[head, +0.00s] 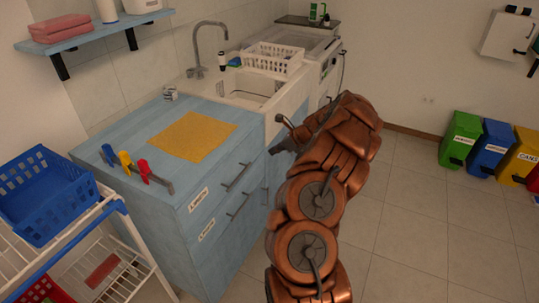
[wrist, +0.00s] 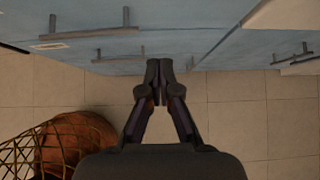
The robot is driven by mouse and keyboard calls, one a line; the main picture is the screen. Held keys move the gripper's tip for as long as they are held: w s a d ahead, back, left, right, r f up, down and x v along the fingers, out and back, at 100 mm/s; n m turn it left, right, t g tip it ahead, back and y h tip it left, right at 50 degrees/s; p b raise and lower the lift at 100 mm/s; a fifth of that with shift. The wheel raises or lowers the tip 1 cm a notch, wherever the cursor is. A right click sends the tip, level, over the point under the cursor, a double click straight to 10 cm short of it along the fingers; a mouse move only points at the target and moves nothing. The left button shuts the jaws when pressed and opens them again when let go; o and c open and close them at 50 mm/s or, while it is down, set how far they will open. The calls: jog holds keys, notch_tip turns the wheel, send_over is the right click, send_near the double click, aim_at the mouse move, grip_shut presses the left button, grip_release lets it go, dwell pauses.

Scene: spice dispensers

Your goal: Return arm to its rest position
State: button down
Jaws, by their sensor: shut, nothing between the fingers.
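My copper-coloured arm (head: 321,195) reaches up from the bottom of the head view, beside the front of the blue cabinet (head: 217,212). In the wrist view my gripper (wrist: 160,68) has its two dark fingers together, with nothing between them. The fingers point at the blue drawer fronts, above the tiled floor. In the head view the gripper is mostly hidden by the arm; a grey part shows near the cabinet's right front corner. I cannot tell whether it touches the cabinet.
A sink (head: 254,87) with a white dish rack (head: 272,57) adjoins the cabinet. A blue basket (head: 45,195) is on a rack at left. Bins (head: 489,147) stand at right; the floor (head: 425,225) between is clear.

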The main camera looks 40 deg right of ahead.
jog(key=shift+s+d+r, duration=0.1)
jog(key=shift+s+r, duration=0.15)
jog(key=shift+s, duration=0.05)
jog(key=w+a+r+n+g+y, duration=0.1)
jog(key=a+r+n, duration=0.35)
jog(key=a, duration=0.55)
jog(key=w+a+r+n+g+y, duration=0.15)
jog(key=a+r+n, duration=0.35)
jog(key=a, duration=0.5)
jog(key=s+a+r+n+g, duration=0.1)
jog(key=s+a+r+n, duration=0.25)
jog(key=a, duration=0.45)
jog(key=s+a+r+n+g, duration=0.25)
jog(key=s+a+n, duration=0.2)
jog(key=a, duration=0.35)
jog(key=s+a+r+n+g, duration=0.1)
jog(key=s+a+n, duration=0.35)
jog(key=s, duration=0.35)
jog(key=s+f+n+g+h, duration=0.1)
jog(key=s+n+g+h, duration=0.2)
jog(key=s, duration=2.1)
jog(key=n+h, duration=0.3)
jog(key=n, duration=0.3)
jog(key=shift+s+f+n, duration=0.25)
jog(key=shift+s+n, duration=0.05)
jog(key=shift+s, duration=0.05)
